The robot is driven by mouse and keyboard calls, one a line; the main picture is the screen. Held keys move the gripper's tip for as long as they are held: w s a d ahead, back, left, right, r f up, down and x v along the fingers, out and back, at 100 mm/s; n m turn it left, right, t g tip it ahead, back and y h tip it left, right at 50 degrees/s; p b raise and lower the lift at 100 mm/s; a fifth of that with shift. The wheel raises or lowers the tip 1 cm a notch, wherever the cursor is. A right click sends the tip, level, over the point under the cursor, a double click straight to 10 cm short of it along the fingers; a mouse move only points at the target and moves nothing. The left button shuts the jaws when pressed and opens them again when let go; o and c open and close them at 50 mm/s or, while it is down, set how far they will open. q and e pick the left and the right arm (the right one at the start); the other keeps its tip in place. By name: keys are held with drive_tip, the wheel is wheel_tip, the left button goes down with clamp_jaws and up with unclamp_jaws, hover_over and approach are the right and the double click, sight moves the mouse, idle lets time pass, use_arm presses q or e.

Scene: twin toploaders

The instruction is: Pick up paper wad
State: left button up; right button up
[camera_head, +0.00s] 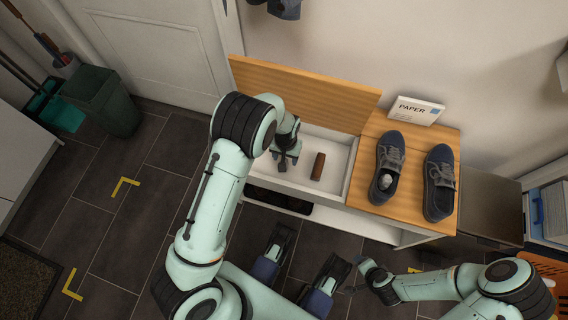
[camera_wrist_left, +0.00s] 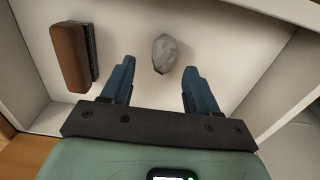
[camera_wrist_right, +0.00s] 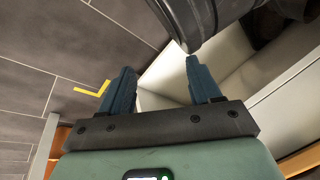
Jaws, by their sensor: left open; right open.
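A crumpled grey-white paper wad (camera_wrist_left: 164,54) lies on the white floor of the open bench compartment (camera_head: 340,157). My left gripper (camera_wrist_left: 157,72) is open above the compartment, with the wad between and just beyond its fingertips in the left wrist view. In the head view this gripper (camera_head: 285,160) covers the spot, and I cannot make out that wad. Another pale wad-like lump (camera_head: 386,182) sits in the opening of the left shoe (camera_head: 390,160). My right gripper (camera_head: 364,274) is open and empty, low in front of the bench; its fingers also show in the right wrist view (camera_wrist_right: 161,68).
A brown brush (camera_head: 318,166) lies in the compartment, left of the wad in the left wrist view (camera_wrist_left: 70,55). The raised wooden lid (camera_head: 305,92) stands behind. The right shoe (camera_head: 439,182) and a PAPER box (camera_head: 415,110) are on the closed wooden top (camera_head: 412,150).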

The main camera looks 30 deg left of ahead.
use_arm(q)
drive_tip(key=f, duration=0.1)
drive_tip(key=f+b, duration=0.1)
drive_tip(key=f, duration=0.2)
drive_tip(key=shift+a+f, duration=0.2)
drive_tip(key=shift+a, duration=0.05)
drive_tip(key=shift+r, duration=0.1)
use_arm(e)
drive_tip(key=shift+g, duration=0.7)
drive_tip(key=s+f, duration=0.3)
drive_tip(key=shift+s+d, duration=0.25)
use_arm(q)
drive_tip(key=c, duration=1)
drive_tip(key=shift+r, duration=0.1)
wheel_tip(320, 180, up, 9)
drive_tip(key=p, duration=0.2)
drive_tip(key=shift+p, duration=0.4)
use_arm(e)
drive_tip(key=w+a+r+t, duration=0.1)
drive_tip(key=w+r+t, duration=0.1)
drive_tip(key=w+r, duration=0.25)
use_arm(q)
wheel_tip(320, 180, up, 11)
drive_tip(key=p, duration=0.3)
use_arm(e)
drive_tip(key=s+a+r+g+y, duration=0.1)
drive_tip(key=s+a+r+g, duration=0.1)
drive_tip(key=s+r, duration=0.2)
drive_tip(key=shift+s+a, duration=0.4)
drive_tip(key=shift+s, duration=0.55)
